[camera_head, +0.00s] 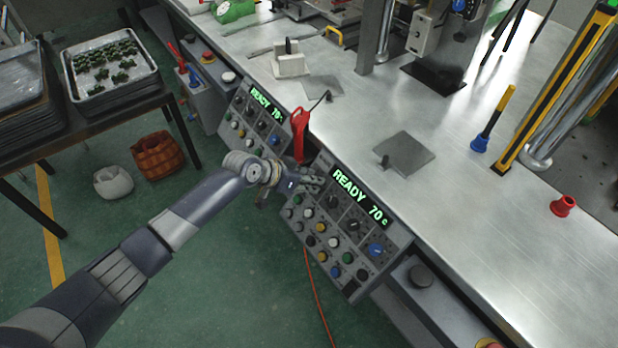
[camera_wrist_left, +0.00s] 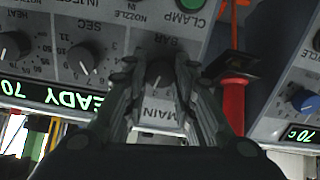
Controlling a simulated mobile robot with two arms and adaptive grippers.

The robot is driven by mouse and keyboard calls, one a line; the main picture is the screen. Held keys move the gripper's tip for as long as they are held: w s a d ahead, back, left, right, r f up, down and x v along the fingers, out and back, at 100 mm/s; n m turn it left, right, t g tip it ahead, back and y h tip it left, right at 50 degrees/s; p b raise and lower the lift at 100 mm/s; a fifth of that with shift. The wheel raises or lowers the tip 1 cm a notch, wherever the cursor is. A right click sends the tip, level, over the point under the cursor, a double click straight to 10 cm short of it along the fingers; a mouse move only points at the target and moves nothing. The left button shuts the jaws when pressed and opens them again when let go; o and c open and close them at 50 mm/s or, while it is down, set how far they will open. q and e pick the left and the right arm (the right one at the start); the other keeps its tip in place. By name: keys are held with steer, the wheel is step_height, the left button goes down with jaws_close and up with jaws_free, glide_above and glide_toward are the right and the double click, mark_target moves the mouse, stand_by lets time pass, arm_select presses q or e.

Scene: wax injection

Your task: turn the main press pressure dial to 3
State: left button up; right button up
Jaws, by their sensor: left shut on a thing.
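The main press pressure dial (camera_wrist_left: 158,75) is a dark round knob on the grey control panel (camera_head: 345,225). In the left wrist view it sits between my left gripper's fingers, above a white MAIN label (camera_wrist_left: 158,114) and near the word BAR. My left gripper (camera_head: 314,180) is at the panel's upper left corner, beside the green READY 70 display (camera_head: 360,196). In the left wrist view my left gripper (camera_wrist_left: 160,80) is shut on the dial. The dial's scale numbers and its setting are not readable. My right gripper is not in view.
A second similar panel (camera_head: 256,122) stands to the left, with a red-handled tool (camera_head: 299,130) between the panels. Other knobs (camera_wrist_left: 82,58) and a green CLAMP button (camera_wrist_left: 193,5) are close to the fingers. The steel table (camera_head: 480,215) lies behind the panel.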

arm_select(q)
steer(key=n+p, duration=0.1)
steer(key=n, duration=0.3)
steer(key=shift+r+n+p, duration=0.1)
steer(key=shift+n+p, duration=0.2)
steer(key=shift+w+a+n+h+p, duration=0.1)
steer(key=shift+n+h+p, duration=0.4)
steer(key=shift+n, duration=1.3)
steer(key=o, duration=1.1)
steer(key=shift+c, duration=0.2)
steer(key=shift+a, duration=0.1)
steer(key=v, duration=1.1)
steer(key=shift+r, duration=0.3)
steer(key=shift+a, duration=0.15)
